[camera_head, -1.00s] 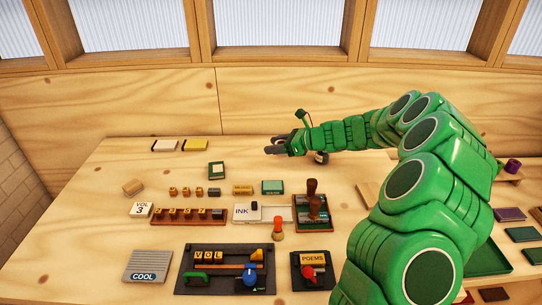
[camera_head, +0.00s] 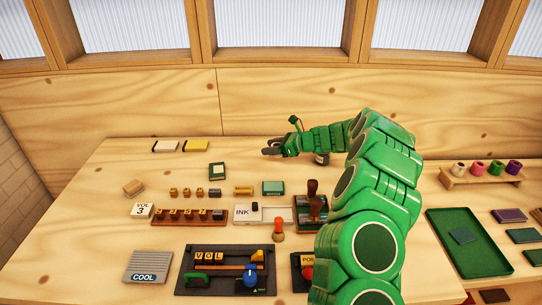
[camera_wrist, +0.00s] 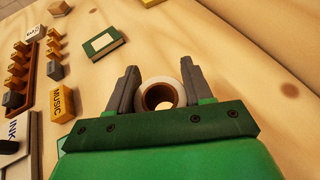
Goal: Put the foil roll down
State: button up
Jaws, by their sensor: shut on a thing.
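My gripper (camera_head: 269,149) is over the back middle of the wooden table in the head view, with my green arm reaching in from the right. In the wrist view my gripper (camera_wrist: 159,68) has its two grey fingers on either side of a foil roll (camera_wrist: 181,91). The roll is pale with a brown hollow core, and its open end faces the camera. I cannot tell whether it touches the table. In the head view the roll cannot be made out at the gripper.
A rack (camera_head: 480,178) holding several coloured rolls stands at the right. A green tray (camera_head: 438,235) lies in front of it. A small green book (camera_head: 217,171) lies left of the gripper, and a white and a yellow block (camera_head: 196,146) behind. The table around the gripper is mostly bare.

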aim_at(271, 161)
jog(key=shift+w+a+f, duration=0.15)
jog(key=shift+w+f, duration=0.55)
jog(key=shift+f, duration=1.65)
jog(key=shift+f, duration=0.1)
jog(key=o, duration=1)
jog(key=shift+o, duration=0.2)
